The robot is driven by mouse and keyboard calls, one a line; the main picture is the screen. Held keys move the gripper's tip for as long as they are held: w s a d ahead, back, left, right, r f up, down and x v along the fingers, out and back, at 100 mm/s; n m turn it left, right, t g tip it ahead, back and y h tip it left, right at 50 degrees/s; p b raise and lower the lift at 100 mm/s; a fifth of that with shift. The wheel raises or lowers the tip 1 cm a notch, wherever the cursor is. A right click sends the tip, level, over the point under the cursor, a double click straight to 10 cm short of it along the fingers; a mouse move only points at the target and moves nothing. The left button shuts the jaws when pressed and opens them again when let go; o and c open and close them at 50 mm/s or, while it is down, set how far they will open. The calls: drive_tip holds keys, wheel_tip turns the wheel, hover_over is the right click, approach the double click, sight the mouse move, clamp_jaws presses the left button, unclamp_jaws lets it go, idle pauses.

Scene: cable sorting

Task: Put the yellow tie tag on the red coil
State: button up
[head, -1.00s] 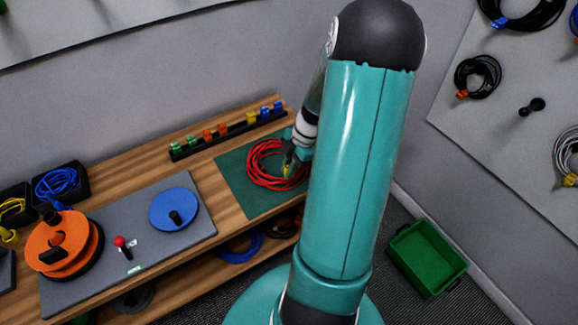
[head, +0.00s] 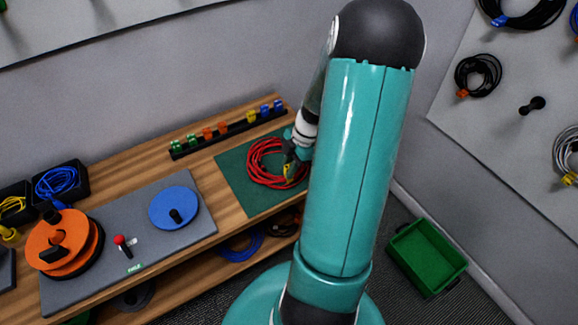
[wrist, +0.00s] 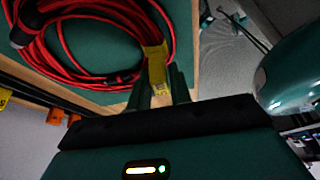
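The red coil (head: 262,150) lies on a green mat (head: 233,184) on the bench. It fills the upper left of the wrist view (wrist: 62,72). The yellow tie tag (wrist: 155,66) is at the coil's edge in the wrist view, lying across the red strands; whether it closes fully around them I cannot tell. My gripper (wrist: 160,90) has its two fingers against either side of the tag's lower end. In the head view, my gripper (head: 290,168) is at the coil's right side, partly hidden by my arm, with a bit of yellow at its tip.
A black rack (head: 228,134) with green, orange, yellow and blue tags stands behind the mat. Left are a grey board (head: 150,246), a blue disc (head: 172,207), an orange reel (head: 58,240) and bins with cables. A green crate (head: 428,258) sits on the floor at right.

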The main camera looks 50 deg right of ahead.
drive_tip(key=o, duration=0.3)
drive_tip(key=shift+o, duration=0.2)
drive_tip(key=v, duration=1.4)
drive_tip(key=shift+f, duration=0.1)
drive_tip(key=w+a+r+m+h, duration=0.25)
drive_tip(key=a+r, duration=0.25)
drive_tip(key=a, duration=0.4)
drive_tip(key=w+a+r+m+h, duration=0.1)
drive_tip(key=a+r+m, duration=0.35)
drive_tip(key=a, duration=0.45)
drive_tip(key=s+a+r+m+t, duration=0.2)
drive_tip(key=s+a+m, duration=0.1)
drive_tip(key=a, duration=0.4)
drive_tip(key=s+a+r+m+t, duration=0.2)
drive_tip(key=s+a+r+m, duration=0.1)
drive_tip(key=a, duration=0.4)
drive_tip(key=shift+s+a+m+h, duration=0.25)
drive_tip(key=shift+a+m+h, duration=0.15)
drive_tip(key=shift+m, duration=0.2)
